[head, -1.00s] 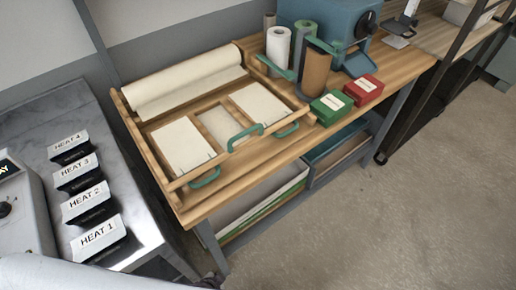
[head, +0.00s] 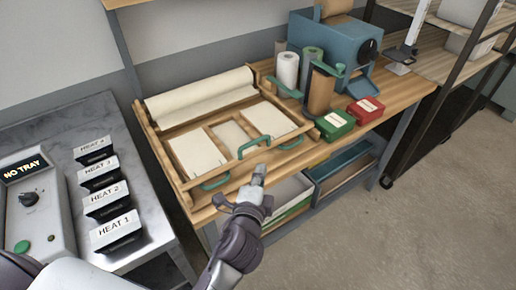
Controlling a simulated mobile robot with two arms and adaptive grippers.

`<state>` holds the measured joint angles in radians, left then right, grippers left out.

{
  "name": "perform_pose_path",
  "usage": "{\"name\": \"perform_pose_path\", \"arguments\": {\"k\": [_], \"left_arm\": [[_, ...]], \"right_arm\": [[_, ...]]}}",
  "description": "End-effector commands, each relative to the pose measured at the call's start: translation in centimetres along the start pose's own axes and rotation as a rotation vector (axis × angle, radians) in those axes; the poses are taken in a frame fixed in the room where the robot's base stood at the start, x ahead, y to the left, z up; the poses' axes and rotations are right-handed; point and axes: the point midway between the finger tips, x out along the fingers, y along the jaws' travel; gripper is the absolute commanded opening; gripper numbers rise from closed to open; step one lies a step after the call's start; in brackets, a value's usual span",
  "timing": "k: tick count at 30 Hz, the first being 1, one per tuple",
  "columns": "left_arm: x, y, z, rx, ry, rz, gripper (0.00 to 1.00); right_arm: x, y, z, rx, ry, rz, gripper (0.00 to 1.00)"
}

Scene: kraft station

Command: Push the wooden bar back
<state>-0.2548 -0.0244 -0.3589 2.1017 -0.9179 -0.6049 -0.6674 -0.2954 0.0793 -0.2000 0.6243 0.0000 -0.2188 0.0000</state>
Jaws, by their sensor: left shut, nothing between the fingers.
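A wooden bar (head: 231,170) runs along the front of a low wooden frame (head: 162,160) on the wooden bench. My left gripper (head: 259,171) reaches in from the bottom, shut and empty. Its fingertips appear just in front of the bar, near the bench's front edge, below the middle handle. I cannot tell whether they touch anything. My right gripper is not in view.
A paper roll (head: 200,94) lies at the back of the frame. Green (head: 335,125) and red (head: 365,110) boxes stand to the right, near upright rolls and a blue machine (head: 335,45). A metal counter (head: 85,130) with heat-labelled blocks stands left. The floor at right is clear.

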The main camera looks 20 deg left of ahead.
Motion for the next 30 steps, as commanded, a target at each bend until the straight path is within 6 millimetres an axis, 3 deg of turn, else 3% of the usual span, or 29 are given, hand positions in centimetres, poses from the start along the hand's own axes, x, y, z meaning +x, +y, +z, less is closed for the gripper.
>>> {"name": "perform_pose_path", "arguments": {"k": [9,12,19,30], "left_arm": [[6.9,-0.3,-0.1,-0.002,0.000,0.000,0.00],[7.9,-0.3,1.4,0.001,-0.001,0.001,0.00],[9.2,0.0,2.7,-0.003,0.000,0.002,0.00],[9.3,0.1,2.9,-0.003,0.000,0.002,0.00]], "right_arm": [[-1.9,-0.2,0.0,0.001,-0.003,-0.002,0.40],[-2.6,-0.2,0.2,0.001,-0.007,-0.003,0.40],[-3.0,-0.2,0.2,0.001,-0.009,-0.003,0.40],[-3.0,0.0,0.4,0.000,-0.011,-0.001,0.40]]}}
